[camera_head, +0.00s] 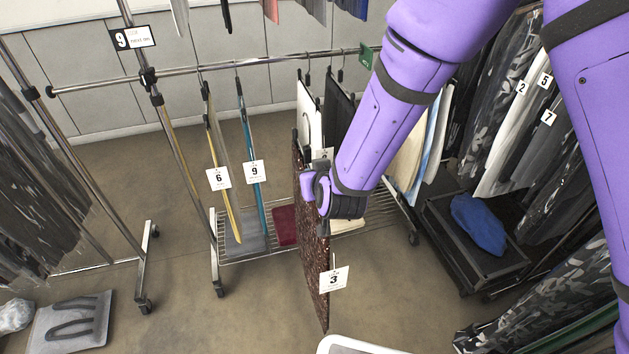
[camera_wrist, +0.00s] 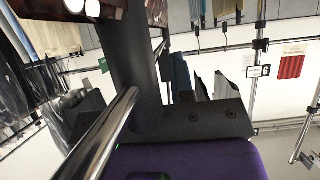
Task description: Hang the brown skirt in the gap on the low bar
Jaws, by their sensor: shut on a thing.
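The brown speckled skirt (camera_head: 313,245), tagged 3, hangs upright below my gripper (camera_head: 318,190) in the head view. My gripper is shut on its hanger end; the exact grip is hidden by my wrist. The skirt is in front of the low bar (camera_head: 275,58) and below its height, apart from it. On that bar a yellow garment (camera_head: 222,200) tagged 6 and a teal one (camera_head: 250,150) tagged 9 hang at left. A white garment (camera_head: 308,115) and a black one (camera_head: 338,108) hang further right. Bare bar shows between the teal and white garments.
A wire shelf (camera_head: 265,248) with folded cloth lies under the low bar. Dark garments crowd the right side, above a black case (camera_head: 460,245) with blue cloth. A rail upright (camera_head: 165,130) stands left. In the wrist view, a metal tube (camera_wrist: 105,140) crosses close by.

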